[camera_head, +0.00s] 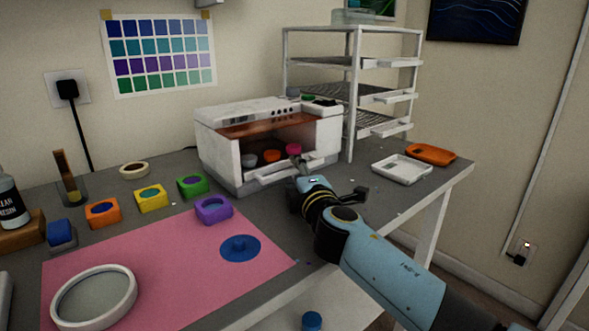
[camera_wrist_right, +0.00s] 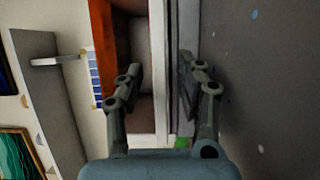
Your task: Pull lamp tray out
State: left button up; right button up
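The white lamp box (camera_head: 225,150) stands on the grey table with its front open and an orange-brown inside. Its lamp tray (camera_head: 262,181) is a white strip with a handle low at the front. Several coloured round pieces, including a pink one (camera_head: 293,149), sit inside. My right gripper (camera_head: 306,165) is at the tray's front, near its right end. In the right wrist view the fingers (camera_wrist_right: 160,78) are spread, one on each side of the tray's pale front edge (camera_wrist_right: 158,40). A firm grip does not show. My left gripper is out of view.
A wire rack (camera_head: 353,90) stands behind the lamp, right. A white dish (camera_head: 402,169) and an orange one (camera_head: 431,154) lie at right. Several coloured moulds, including a purple one (camera_head: 214,210), and a pink mat (camera_head: 150,265) are at left. Table before the lamp is mostly clear.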

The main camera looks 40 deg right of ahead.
jog(key=shift+w+d, duration=0.2)
jog(key=shift+w, duration=0.35)
grip_shut()
